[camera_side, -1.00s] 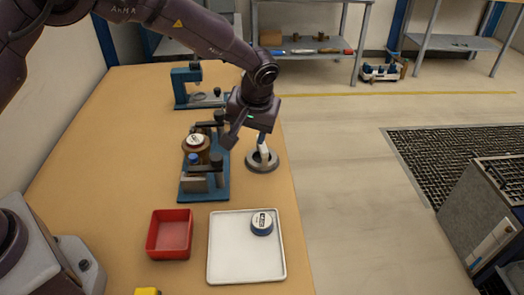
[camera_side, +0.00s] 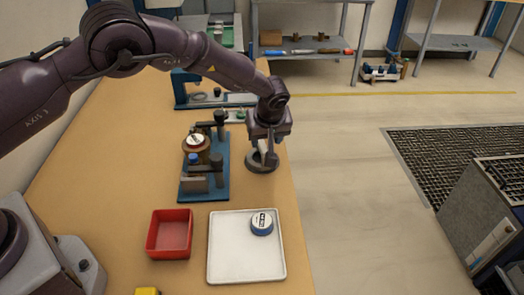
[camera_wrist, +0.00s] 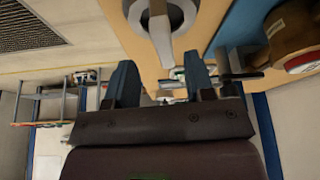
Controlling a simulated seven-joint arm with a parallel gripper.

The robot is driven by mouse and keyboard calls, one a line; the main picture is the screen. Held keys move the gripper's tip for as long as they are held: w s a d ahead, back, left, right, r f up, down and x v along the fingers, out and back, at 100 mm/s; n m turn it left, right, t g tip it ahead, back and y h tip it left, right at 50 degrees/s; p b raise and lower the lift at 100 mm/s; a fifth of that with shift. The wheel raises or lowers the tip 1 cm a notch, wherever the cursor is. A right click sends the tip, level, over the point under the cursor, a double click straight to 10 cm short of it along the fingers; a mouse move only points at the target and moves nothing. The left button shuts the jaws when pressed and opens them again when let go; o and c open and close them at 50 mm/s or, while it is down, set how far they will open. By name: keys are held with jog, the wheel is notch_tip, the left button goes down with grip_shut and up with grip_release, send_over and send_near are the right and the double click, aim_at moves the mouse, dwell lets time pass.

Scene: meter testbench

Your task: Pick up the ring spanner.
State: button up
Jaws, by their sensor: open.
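My gripper (camera_side: 267,152) is open over the right edge of the bench, close above a round dark-grey stand (camera_side: 252,165). A short pale shaft (camera_side: 263,146) rises from the stand's middle, partly hidden by my fingers. I cannot make out the ring spanner for certain; this shaft may be part of it. In the wrist view my two blue fingers (camera_wrist: 160,80) are apart with nothing gripped between them. The metallic shaft (camera_wrist: 162,38) shows just beyond the fingertips, inside the round stand (camera_wrist: 138,12).
A blue fixture (camera_side: 218,180) with a round brass meter (camera_side: 196,148) stands left of my gripper. A red bin (camera_side: 170,235) and a white tray (camera_side: 245,268) holding a blue-and-white gauge (camera_side: 262,223) are nearer the camera. Another blue fixture (camera_side: 181,92) stands behind.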

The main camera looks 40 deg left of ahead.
aim_at(263, 144)
jog(key=x, duration=0.5)
jog(key=shift+s+a+f, duration=0.1)
jog(key=shift+s, duration=0.15)
jog(key=shift+c, duration=0.2)
grip_shut()
